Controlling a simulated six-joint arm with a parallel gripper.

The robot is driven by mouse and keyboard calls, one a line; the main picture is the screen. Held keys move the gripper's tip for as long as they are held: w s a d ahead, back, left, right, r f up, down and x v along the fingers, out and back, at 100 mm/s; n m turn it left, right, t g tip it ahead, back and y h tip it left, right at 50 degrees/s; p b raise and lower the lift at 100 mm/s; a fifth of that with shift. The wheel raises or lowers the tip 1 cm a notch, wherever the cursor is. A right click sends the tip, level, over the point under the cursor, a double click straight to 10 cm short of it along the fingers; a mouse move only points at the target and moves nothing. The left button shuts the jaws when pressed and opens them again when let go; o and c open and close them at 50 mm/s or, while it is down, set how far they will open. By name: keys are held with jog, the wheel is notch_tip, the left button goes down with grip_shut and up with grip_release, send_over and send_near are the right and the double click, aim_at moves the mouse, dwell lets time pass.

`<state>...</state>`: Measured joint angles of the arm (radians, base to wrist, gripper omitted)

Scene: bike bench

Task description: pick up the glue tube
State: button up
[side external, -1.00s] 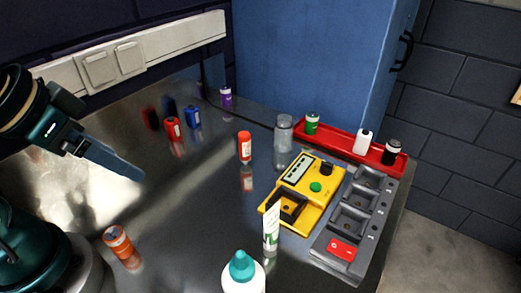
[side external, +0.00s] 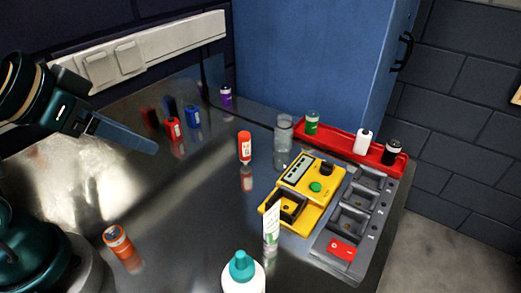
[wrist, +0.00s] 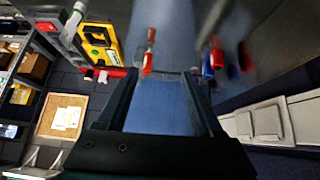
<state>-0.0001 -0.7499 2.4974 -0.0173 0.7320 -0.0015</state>
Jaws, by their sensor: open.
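The glue tube appears to be the white tapered tube with green print (side external: 271,224). It stands upright on the shiny bench in front of the yellow device, its lower end near the teal-capped bottle. In the wrist view a white tube-like shape (wrist: 73,23) shows at the upper left, beside the yellow device, but it is small and partly blurred. My gripper (side external: 150,148) is open and empty in the air at the left, well apart from the tube. Its two fingers also show in the wrist view (wrist: 160,84), with nothing between them.
A white bottle with teal cap (side external: 242,274) stands close to the tube. The yellow device (side external: 312,180), grey slotted tray (side external: 325,243) and red tray (side external: 345,140) fill the right. A red cylinder (side external: 245,146) and an orange one (side external: 121,244) stand apart.

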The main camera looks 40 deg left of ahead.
jog(key=w+d+r+n+t, duration=0.1)
jog(key=w+r+t, duration=0.45)
jog(key=w, duration=0.65)
jog(key=n+t+y, duration=0.1)
jog(key=t+y, duration=0.1)
jog(key=t, duration=0.1)
send_over(241, 146)
jog(key=w+a, duration=0.2)
notch_tip(241, 146, down, 9)
jog(key=f, duration=0.3)
jog(key=s+d+f+g, duration=0.1)
jog(key=f, duration=0.3)
jog(key=s+d+f+m+g, duration=0.1)
jog(key=f, duration=0.2)
jog(key=shift+s+f+g, duration=0.15)
jog(key=shift+s+g, duration=0.1)
jog(key=shift+f, duration=0.2)
jog(key=shift+x, duration=2.5)
jog(key=shift+d, duration=0.1)
grip_shut()
